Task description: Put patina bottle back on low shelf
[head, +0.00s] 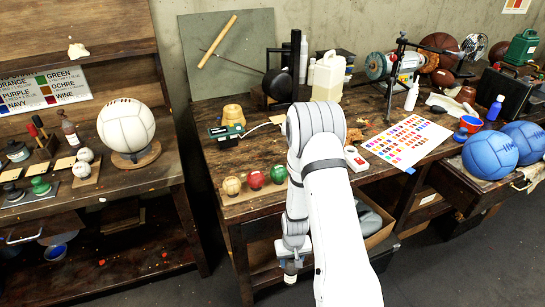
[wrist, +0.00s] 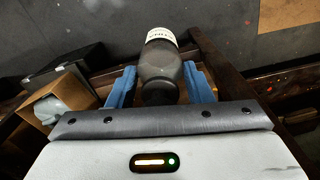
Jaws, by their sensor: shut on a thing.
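My gripper (head: 292,255) hangs low in front of the middle workbench in the head view, at the end of my white arm. In the wrist view its two blue fingers (wrist: 160,88) are shut on a dark grey bottle with a pale label band (wrist: 161,62), one finger on each side. The bottle also shows small under the gripper in the head view (head: 290,277). A low shelf (head: 150,262) runs under the left bench, with red spots on its dark boards. My arm hides part of the middle bench's underside.
An open cardboard box with grey contents (head: 372,222) sits low under the middle bench; a box with grey cloth (wrist: 52,102) shows left in the wrist view. Three small balls (head: 255,180) line the bench's front edge. A blue bowl (head: 56,252) is on the left low shelf.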

